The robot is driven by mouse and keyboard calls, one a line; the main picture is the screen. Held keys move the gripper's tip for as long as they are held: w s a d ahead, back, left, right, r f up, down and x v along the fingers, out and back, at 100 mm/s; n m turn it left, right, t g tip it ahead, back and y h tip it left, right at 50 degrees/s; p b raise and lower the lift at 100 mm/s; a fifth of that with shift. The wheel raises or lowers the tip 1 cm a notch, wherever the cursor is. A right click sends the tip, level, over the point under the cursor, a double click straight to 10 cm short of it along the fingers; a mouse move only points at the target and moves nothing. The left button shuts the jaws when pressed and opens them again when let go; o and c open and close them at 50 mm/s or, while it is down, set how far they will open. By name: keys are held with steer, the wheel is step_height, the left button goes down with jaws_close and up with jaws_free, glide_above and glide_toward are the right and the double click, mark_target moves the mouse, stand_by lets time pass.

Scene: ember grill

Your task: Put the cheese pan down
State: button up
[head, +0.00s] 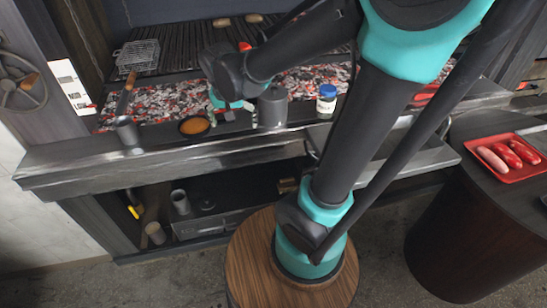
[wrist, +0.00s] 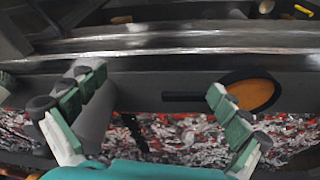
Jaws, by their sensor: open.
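The cheese pan (head: 195,127), a small dark round pan with orange cheese in it, sits on the grill's front ledge (head: 75,172). In the wrist view the pan (wrist: 254,93) is at the right, partly behind one finger. Its dark handle (wrist: 182,97) points left into the space between the fingers. My gripper (head: 232,108) is open just beside the pan, on its right in the head view. In the wrist view my gripper (wrist: 155,115) has its fingers wide apart, with nothing clasped between them. I cannot tell whether a finger touches the pan.
A grey cylinder (head: 272,108) stands close to my gripper's right, and a blue-lidded jar (head: 327,101) beyond it. A metal cup (head: 127,131) stands left of the pan. Glowing embers (head: 160,102) lie behind the ledge. A red tray (head: 513,172) with sausages is at right.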

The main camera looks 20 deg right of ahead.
steer(key=s+d+f+n+t+y, duration=0.1)
steer(key=s+d+f+n, duration=0.2)
steer(key=s+d+f, duration=0.5)
steer(key=s+d, duration=0.2)
steer(key=s, duration=0.1)
steer(key=shift+d+f+n, duration=0.25)
steer(key=shift+f+n, duration=0.05)
steer(key=shift+f, duration=0.1)
stand_by(0.3)
